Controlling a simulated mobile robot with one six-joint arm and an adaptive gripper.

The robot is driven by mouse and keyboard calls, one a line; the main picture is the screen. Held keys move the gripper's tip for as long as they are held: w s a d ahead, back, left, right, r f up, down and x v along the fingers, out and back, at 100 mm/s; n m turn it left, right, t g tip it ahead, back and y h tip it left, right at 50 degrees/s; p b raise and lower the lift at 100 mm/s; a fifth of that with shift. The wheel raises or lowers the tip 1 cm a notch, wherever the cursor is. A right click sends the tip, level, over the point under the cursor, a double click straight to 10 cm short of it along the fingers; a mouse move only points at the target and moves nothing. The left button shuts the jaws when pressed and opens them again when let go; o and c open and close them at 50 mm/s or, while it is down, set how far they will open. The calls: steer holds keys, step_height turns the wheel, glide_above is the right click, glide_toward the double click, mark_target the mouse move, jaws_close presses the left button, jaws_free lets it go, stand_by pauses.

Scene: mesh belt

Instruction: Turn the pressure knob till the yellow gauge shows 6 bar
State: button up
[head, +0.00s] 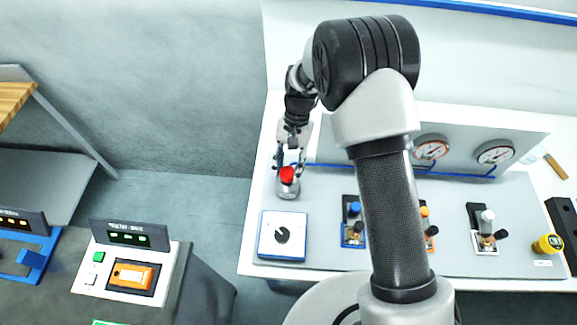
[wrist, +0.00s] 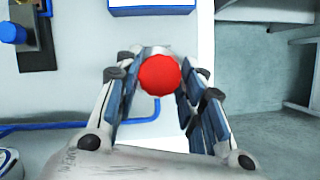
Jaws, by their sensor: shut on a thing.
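The red knob (head: 287,174) sits on a round grey base at the left of the bench panel. My gripper (head: 290,158) reaches down to it from above. In the wrist view the red knob (wrist: 160,76) lies between the two fingers, and my gripper (wrist: 161,88) is shut on it.
A white box with a black dial (head: 283,235) stands in front of the red knob. Blue (head: 353,208), orange and white-topped valves line the panel to the right. Blue piping runs behind. A control console (head: 130,262) stands at the lower left, with open floor between.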

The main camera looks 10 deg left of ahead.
steer(key=o, duration=1)
steer(key=shift+r, duration=0.1)
steer(key=v, duration=1.2)
